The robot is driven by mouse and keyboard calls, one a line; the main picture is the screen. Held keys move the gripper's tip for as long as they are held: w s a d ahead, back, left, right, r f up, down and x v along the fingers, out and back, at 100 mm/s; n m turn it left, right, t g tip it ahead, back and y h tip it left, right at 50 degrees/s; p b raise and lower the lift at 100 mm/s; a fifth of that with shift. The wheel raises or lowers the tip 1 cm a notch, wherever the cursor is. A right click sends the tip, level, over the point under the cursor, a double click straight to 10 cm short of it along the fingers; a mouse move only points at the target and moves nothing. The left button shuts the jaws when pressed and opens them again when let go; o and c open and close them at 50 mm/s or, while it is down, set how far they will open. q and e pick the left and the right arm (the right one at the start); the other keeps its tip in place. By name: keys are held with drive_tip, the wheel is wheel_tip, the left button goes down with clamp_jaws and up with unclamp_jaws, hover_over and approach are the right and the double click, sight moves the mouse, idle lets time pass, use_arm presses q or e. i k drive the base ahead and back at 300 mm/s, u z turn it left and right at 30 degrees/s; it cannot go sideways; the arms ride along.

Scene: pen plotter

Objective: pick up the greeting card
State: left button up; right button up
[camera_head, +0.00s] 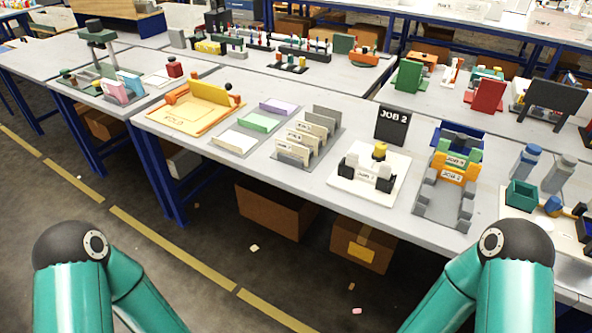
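No single thing is clearly marked as the greeting card. Flat card-like pieces lie in a row on a grey tray (222,146) on the middle table: a lilac one (277,107), a green one (259,122) and a white one (238,140). To their right, a grey rack (291,158) has upright slats with small labels, too small to read. An orange board (187,117) with a yellow bar stands to their left. My teal arms show at the bottom left and bottom right, short of the table. Neither gripper is in view.
A black "JOB 2" sign (391,125) stands behind a white base (346,183) with black-and-white blocks. A grey holder (441,207) with orange and green pieces is further right. Cardboard boxes (272,208) sit under the table. Open floor lies before it.

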sight(295, 150)
drive_tip(key=k, duration=0.75)
drive_tip(key=u, duration=0.45)
drive_tip(key=i, duration=1.75)
drive_tip(key=z, duration=0.35)
